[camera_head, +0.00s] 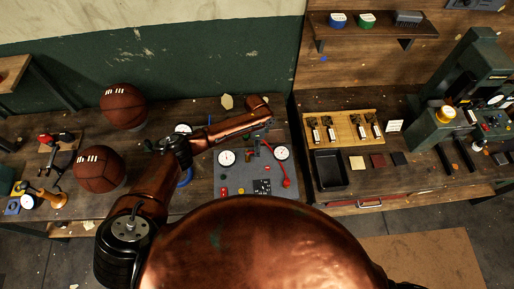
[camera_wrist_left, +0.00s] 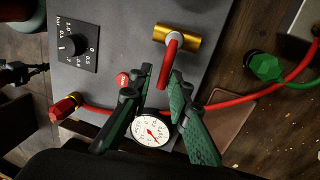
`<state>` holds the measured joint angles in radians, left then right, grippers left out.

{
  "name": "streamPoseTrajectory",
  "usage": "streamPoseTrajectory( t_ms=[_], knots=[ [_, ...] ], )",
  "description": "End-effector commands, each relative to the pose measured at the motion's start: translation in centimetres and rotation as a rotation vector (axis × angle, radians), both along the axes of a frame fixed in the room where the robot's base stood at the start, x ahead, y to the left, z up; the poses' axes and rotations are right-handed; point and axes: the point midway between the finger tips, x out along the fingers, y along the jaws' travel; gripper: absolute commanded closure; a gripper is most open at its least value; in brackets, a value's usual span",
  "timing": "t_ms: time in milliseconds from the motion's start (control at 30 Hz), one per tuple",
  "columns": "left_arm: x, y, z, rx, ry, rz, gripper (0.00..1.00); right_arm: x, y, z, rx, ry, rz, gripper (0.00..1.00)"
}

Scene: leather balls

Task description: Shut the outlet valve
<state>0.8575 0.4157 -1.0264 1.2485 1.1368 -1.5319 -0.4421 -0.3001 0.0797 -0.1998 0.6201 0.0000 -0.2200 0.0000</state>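A brass valve (camera_wrist_left: 177,35) with a red lever (camera_wrist_left: 169,65) sits on the grey panel in the wrist view. I cannot tell from a label whether it is the outlet valve. A small red lever also shows on the panel in the head view (camera_head: 249,155). My left gripper (camera_head: 257,147) reaches over the panel from the left. In the wrist view its dark green fingers (camera_wrist_left: 161,72) are apart, one on each side of the lever's free end. Contact with the lever is not clear. My right gripper is not in view.
The grey panel (camera_head: 229,184) carries a left gauge (camera_head: 227,157), a right gauge (camera_head: 281,153) and a black dial plate (camera_wrist_left: 75,46). A red hose (camera_wrist_left: 240,98) crosses near the fingers; a green fitting (camera_wrist_left: 264,67) lies beside it. Two balls (camera_head: 123,105) (camera_head: 99,168) stand at left.

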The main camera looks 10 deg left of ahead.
Motion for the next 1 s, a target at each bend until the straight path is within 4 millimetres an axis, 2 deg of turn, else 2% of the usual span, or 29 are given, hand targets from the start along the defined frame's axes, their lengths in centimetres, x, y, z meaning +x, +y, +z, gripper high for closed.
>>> streamPoseTrajectory(
  t_ms=[100,467,567,800,1000],
  knots=[
    [0.2,0.0,0.2,0.000,-0.005,0.001,0.74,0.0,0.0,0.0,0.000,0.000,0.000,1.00],
    [0.6,0.1,1.1,-0.001,-0.010,0.004,0.74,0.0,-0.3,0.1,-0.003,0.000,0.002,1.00],
    [0.9,0.1,2.5,-0.002,-0.011,0.004,0.74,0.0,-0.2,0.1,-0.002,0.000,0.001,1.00],
    [1.9,0.3,7.4,-0.002,-0.012,0.002,0.74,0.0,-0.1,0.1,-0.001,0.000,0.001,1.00],
    [2.4,0.5,10.7,-0.001,-0.010,0.002,0.74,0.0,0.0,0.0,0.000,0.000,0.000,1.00]
  ],
)
